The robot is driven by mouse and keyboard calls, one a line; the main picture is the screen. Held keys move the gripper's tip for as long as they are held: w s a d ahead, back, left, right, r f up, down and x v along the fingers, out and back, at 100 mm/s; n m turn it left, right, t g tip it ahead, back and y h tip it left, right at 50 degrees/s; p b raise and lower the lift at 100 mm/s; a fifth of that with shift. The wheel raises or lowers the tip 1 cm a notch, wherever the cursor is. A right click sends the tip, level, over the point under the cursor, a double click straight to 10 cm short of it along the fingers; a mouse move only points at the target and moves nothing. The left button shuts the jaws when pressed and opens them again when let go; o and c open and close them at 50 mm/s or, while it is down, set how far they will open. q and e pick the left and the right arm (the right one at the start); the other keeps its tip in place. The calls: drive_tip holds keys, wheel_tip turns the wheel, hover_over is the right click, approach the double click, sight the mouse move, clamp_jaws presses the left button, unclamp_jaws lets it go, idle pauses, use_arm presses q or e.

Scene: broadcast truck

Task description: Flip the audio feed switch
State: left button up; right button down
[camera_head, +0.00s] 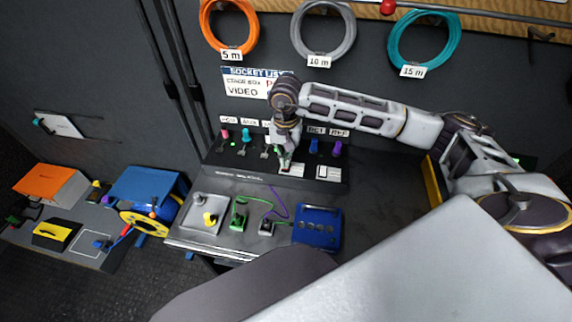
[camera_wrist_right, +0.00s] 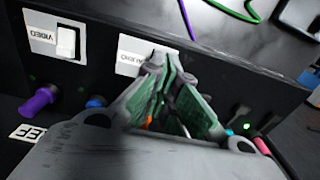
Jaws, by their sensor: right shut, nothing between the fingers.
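The dark socket panel (camera_head: 225,170) stands at the back of the desk, with two white-labelled switches low on its front. In the right wrist view, which is upside down, the video switch (camera_wrist_right: 66,42) is a white rocker beside its VIDEO label (camera_wrist_right: 39,36). The audio label (camera_wrist_right: 131,62) is partly covered, and its switch is hidden behind my fingers. My right gripper (camera_head: 285,163) is shut and empty, its tips at the panel front beside the audio label. It also shows in the wrist view (camera_wrist_right: 165,62); contact cannot be told. My left gripper is not in view.
Coloured plugs sit along the panel top, including a purple one (camera_head: 337,148) and a teal one (camera_head: 246,134). A blue box (camera_head: 318,226) and a grey plate (camera_head: 203,212) lie on the desk in front. Cable coils, such as the orange one (camera_head: 205,30), hang above.

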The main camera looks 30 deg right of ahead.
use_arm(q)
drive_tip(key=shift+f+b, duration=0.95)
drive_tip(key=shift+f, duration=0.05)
use_arm(e)
drive_tip(key=shift+f, duration=1.1)
idle(0.3)
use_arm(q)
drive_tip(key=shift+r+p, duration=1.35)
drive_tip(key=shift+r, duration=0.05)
use_arm(e)
drive_tip(key=shift+r, duration=3.5)
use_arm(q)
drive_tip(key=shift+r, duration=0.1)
use_arm(e)
drive_tip(key=shift+r, duration=0.15)
use_arm(q)
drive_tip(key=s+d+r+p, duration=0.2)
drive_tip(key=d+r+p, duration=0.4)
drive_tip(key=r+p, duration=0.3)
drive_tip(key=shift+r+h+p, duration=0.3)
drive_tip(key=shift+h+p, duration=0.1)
drive_tip(key=shift+p, duration=0.15)
use_arm(e)
wheel_tip(320, 180, up, 10)
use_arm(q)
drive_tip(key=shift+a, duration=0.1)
